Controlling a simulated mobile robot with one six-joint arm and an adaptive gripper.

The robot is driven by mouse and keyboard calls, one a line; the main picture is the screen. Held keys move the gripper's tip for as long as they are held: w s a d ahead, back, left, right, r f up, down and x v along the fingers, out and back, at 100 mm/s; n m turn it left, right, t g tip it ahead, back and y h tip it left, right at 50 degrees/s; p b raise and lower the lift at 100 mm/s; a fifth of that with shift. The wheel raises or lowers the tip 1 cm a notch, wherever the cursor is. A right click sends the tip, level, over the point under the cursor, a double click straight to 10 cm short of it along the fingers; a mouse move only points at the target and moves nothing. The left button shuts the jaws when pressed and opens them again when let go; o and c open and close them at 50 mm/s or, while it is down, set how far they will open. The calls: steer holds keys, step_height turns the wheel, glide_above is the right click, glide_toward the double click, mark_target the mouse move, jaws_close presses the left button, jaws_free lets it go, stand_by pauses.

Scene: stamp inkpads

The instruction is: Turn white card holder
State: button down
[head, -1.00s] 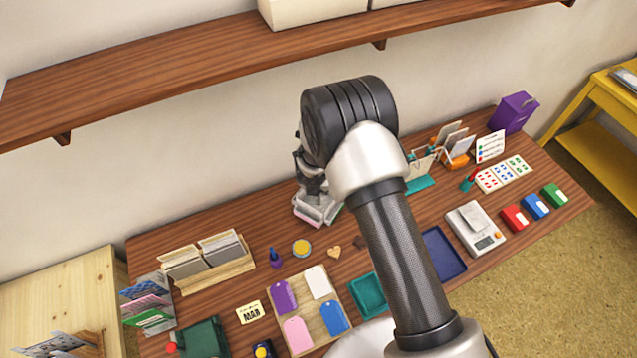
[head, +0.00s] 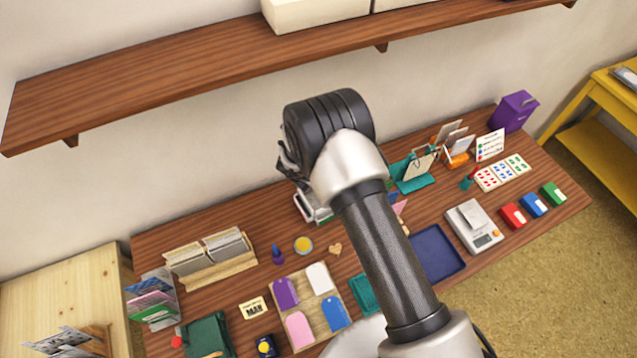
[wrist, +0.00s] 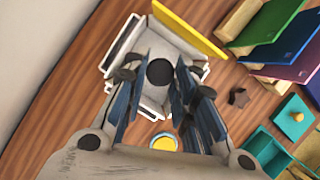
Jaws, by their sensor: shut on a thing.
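The white card holder (wrist: 182,55) is in the upper middle of the wrist view, with a yellow card (wrist: 190,30) along its far side and a dark round spot at its centre. My gripper (wrist: 159,82) is over it, with one finger on each side of its middle part, and is shut on it. In the head view a small part of the white holder (head: 313,207) shows below my wrist, near the back of the table. My wrist and arm hide the rest of it and most of the gripper there.
A yellow round inkpad (head: 303,245) and a wooden heart (head: 335,250) lie close in front. A teal card holder (head: 415,175) stands to the right, and a wooden card rack (head: 215,272) to the left. A shelf (head: 200,80) runs above the table.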

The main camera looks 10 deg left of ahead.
steer(key=shift+m+h, duration=0.3)
steer(key=shift+m, duration=0.3)
stand_by(0.3)
steer(key=c, duration=1.3)
jaws_free()
steer(key=shift+r, duration=0.1)
steer(key=v, duration=1.1)
steer(key=shift+r, duration=0.4)
steer(key=shift+s+a, duration=0.1)
steer(key=shift+s, duration=0.05)
